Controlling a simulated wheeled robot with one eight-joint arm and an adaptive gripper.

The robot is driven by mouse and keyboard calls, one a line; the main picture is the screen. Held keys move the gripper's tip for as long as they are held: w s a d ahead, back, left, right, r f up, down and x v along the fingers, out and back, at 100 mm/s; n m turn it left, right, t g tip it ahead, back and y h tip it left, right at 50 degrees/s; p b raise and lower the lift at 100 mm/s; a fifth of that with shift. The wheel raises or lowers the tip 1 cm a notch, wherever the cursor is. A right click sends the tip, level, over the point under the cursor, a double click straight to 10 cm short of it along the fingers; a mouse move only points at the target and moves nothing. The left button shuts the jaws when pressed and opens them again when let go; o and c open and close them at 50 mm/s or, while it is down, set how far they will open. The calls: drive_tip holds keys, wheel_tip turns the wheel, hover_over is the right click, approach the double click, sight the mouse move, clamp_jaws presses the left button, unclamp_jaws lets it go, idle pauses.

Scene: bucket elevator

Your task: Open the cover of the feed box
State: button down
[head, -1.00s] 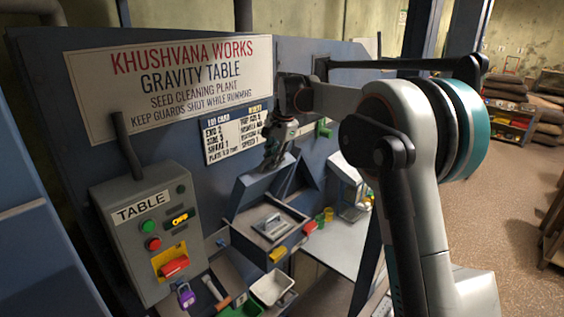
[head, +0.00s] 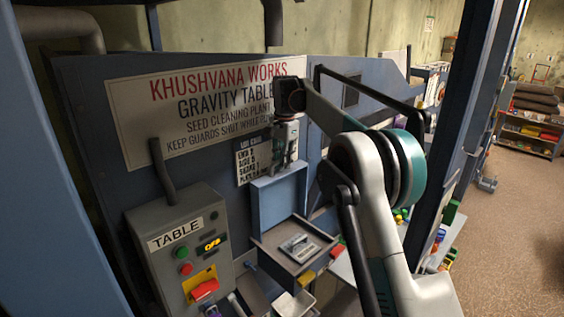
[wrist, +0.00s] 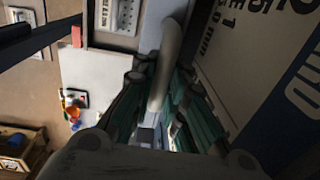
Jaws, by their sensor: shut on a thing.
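The feed box (head: 318,262) is an open-topped grey box below the sign panel, with a light metal piece (head: 299,247) visible inside. Its blue cover (head: 280,203) stands up nearly vertical along the back edge of the box, so the opening is exposed. My gripper (head: 287,163) is at the cover's top edge. In the wrist view my gripper (wrist: 160,80) is shut on a pale rounded bar, the cover's handle (wrist: 172,48), which runs between the fingers. In the head view the handle is hidden by the gripper.
The grey TABLE control box (head: 185,255), with green and red buttons and a red switch, stands left of the feed box. The sign board (head: 200,110) is behind. A blue post (head: 450,150) rises to the right of my arm. Open floor (head: 510,220) lies farther right.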

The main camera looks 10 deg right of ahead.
drive_tip(key=shift+w+d+r, duration=0.1)
drive_tip(key=shift+d, duration=0.2)
drive_tip(key=c, duration=1.6)
unclamp_jaws()
drive_tip(key=shift+d, duration=0.3)
drive_tip(key=shift+a, duration=0.25)
drive_tip(key=shift+r, duration=0.2)
wheel_tip(320, 180, up, 7)
drive_tip(key=shift+s+d, duration=0.2)
drive_tip(key=shift+d, duration=0.1)
